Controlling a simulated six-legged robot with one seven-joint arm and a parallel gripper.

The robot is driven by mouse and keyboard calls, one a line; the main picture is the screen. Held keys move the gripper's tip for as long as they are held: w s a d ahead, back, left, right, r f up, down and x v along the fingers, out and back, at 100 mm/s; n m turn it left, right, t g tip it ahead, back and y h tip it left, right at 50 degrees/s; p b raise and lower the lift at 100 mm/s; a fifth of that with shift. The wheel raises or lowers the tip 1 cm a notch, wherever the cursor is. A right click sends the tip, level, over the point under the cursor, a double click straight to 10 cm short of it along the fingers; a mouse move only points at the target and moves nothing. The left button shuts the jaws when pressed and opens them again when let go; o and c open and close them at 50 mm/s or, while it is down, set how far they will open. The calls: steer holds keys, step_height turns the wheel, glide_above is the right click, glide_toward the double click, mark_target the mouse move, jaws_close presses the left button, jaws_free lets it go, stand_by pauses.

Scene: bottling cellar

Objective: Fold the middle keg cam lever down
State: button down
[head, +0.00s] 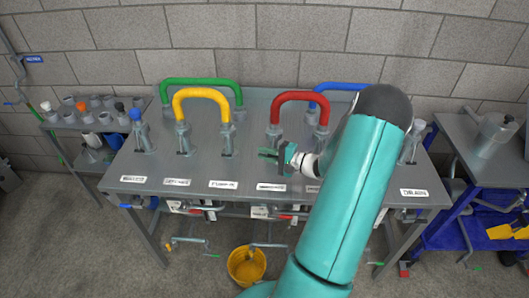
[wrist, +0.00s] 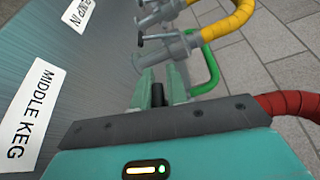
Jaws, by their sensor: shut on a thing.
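The middle keg cam lever (wrist: 158,94) is a dark bar between my fingers in the wrist view; most of it is hidden by them. In the head view a dark part of it (head: 283,166) shows at my gripper (head: 277,155), in front of the left coupling (head: 274,138) of the red hose (head: 300,97). My gripper is shut on this lever. The label reading MIDDLE KEG (wrist: 33,106) is clear in the wrist view, left of my fingers. My arm covers the right of the bench.
Yellow (head: 202,93), green (head: 202,82) and blue (head: 340,87) hoses arch over neighbouring couplings on the metal bench (head: 150,172). A coupling with a lever (wrist: 150,55) stands close beyond my fingers. A yellow bucket (head: 246,266) is on the floor.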

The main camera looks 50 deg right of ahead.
steer(key=shift+w+d+f+n+t, duration=0.1)
steer(key=shift+d+f+n+t, duration=0.1)
steer(key=shift+f+n+t, duration=0.3)
steer(key=shift+w+d+f+n+t, duration=0.1)
steer(key=shift+d+f+n+t, duration=0.2)
steer(key=shift+n, duration=0.4)
steer(key=shift+w+d+f+n, duration=0.15)
steer(key=shift+f+n, duration=0.1)
steer(key=shift+n, duration=0.25)
steer(key=c, duration=1.4)
jaws_free()
steer(key=shift+c, duration=0.2)
steer(key=shift+s, duration=0.25)
steer(key=v, duration=1.3)
steer(key=shift+s+f, duration=0.1)
steer(key=shift+s, duration=0.05)
